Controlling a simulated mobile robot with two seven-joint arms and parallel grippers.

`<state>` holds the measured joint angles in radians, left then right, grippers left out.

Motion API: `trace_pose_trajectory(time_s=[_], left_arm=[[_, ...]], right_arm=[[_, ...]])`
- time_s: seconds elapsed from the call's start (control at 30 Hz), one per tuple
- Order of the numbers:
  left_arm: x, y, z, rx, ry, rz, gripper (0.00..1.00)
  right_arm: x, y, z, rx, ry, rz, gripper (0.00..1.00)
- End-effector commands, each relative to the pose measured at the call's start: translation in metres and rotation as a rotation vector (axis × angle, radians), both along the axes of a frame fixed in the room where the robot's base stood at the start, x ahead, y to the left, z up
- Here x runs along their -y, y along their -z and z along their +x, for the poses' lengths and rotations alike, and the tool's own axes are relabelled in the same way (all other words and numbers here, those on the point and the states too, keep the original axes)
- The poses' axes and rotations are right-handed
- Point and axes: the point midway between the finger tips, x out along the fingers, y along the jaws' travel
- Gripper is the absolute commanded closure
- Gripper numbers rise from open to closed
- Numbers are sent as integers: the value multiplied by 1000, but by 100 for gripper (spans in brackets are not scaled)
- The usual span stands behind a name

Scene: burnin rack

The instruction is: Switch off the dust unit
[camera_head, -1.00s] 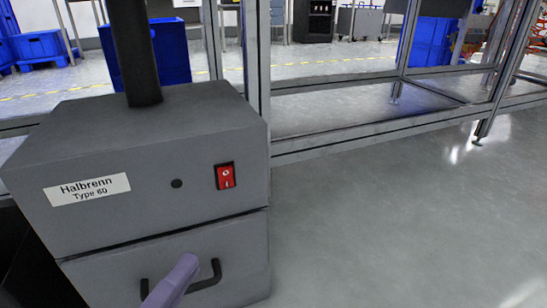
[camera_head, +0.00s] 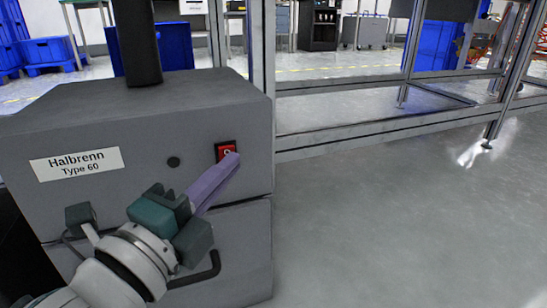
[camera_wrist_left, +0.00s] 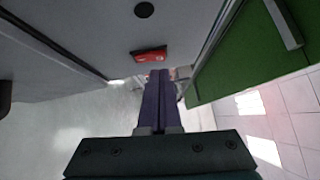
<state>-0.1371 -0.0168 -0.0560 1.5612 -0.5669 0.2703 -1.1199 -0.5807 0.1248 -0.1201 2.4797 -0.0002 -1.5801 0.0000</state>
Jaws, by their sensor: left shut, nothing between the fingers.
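The dust unit (camera_head: 120,125) is a grey box labelled "Halbrenn Type 60" at the left in the head view. Its red rocker switch (camera_head: 222,149) sits in a black frame on the front face; the lower part is hidden behind my fingertips. My left gripper (camera_head: 232,160) is shut and empty, its purple fingers at the lower part of the switch. In the left wrist view the red switch (camera_wrist_left: 149,54) shows just beyond the shut fingertips (camera_wrist_left: 159,73). I cannot tell whether the tips touch it. My right gripper is not in view.
A black pipe (camera_head: 135,40) rises from the unit's top. A dark round knob or hole (camera_head: 173,162) is left of the switch. A black handle (camera_head: 205,272) is below my gripper. A metal frame (camera_head: 390,128) stands behind; the floor (camera_head: 400,220) at right is clear.

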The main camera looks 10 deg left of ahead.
Motion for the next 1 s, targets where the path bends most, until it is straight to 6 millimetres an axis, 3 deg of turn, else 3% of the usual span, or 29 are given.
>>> trace_pose_trajectory(time_s=[0.5, 0.73, 0.8, 1.0], left_arm=[[-5, -3, 7, -4, 0, -3, 100], [-7, -15, 12, -101, 4, -66, 100], [-8, -4, 12, -107, 3, -73, 100], [-8, -4, 12, -105, 2, -72, 100]], right_arm=[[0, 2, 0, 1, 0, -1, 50], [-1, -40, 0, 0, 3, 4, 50], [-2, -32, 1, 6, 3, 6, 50], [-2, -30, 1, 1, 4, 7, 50]])
